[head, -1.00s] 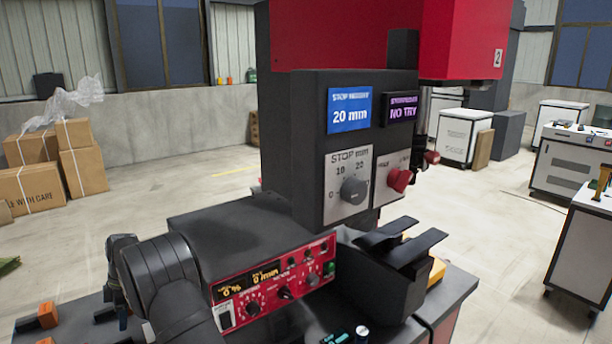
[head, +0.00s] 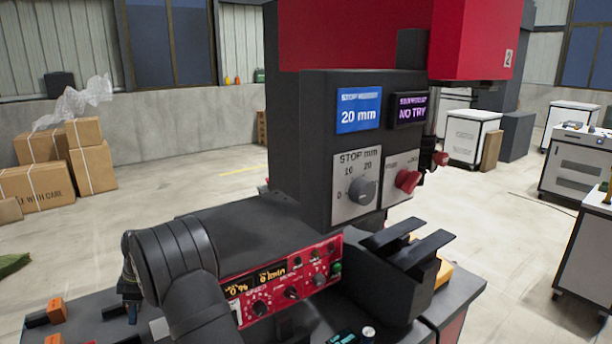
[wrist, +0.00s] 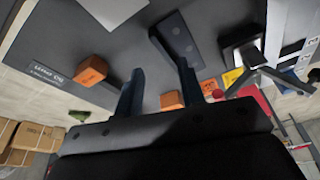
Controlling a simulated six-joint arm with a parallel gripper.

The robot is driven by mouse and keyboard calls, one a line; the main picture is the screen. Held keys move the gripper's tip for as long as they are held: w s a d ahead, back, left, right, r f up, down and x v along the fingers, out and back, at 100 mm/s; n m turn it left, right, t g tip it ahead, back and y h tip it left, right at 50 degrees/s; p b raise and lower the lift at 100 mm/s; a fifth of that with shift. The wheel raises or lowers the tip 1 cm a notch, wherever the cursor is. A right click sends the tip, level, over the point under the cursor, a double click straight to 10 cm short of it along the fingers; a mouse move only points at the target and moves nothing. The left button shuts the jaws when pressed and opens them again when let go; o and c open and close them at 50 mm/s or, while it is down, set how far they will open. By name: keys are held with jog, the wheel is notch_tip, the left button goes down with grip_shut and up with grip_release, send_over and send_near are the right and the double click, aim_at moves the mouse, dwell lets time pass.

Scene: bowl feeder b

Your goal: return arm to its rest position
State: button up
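My gripper (wrist: 158,85) shows in the wrist view with its two dark fingers apart and nothing held between them. An orange block (wrist: 172,100) appears beyond the gap between the fingers, and another orange block (wrist: 91,71) lies to the left on the dark bench top. In the head view my gripper (head: 132,312) hangs at the lower left beside my bent arm, small and partly hidden. Orange blocks (head: 57,308) lie to its left on the bench.
The machine's red control panel (head: 285,280) stands just right of my arm. A grey box with a stop dial (head: 363,189) rises behind it. Two black rails (head: 408,240) jut out at the right. Cardboard boxes (head: 38,186) are on the floor at the far left.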

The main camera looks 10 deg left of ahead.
jog(key=d+r+m+t+y, duration=0.1)
jog(key=d+r+m+t, duration=0.2)
jog(key=d+r+m, duration=0.8)
jog(key=shift+w+d+r+m+t, duration=0.2)
jog(key=shift+d+r+m+t, duration=0.1)
jog(key=shift+d+r, duration=1.6)
jog(key=o, duration=1.4)
jog(key=shift+a, duration=0.1)
jog(key=s+a+f+m+g+h, duration=0.1)
jog(key=s+a+f, duration=0.15)
jog(key=a, duration=0.45)
jog(key=s+a+f+m+h, duration=0.1)
jog(key=s+a+f, duration=0.15)
jog(key=a, duration=0.45)
jog(key=s+a+f+m+g+h, duration=0.1)
jog(key=s+a+f+h, duration=0.15)
jog(key=a, duration=0.45)
notch_tip(320, 180, down, 10)
jog(key=w, duration=0.1)
jog(key=shift+d+y, duration=0.15)
jog(key=shift+y, duration=0.3)
jog(key=shift+r, duration=0.1)
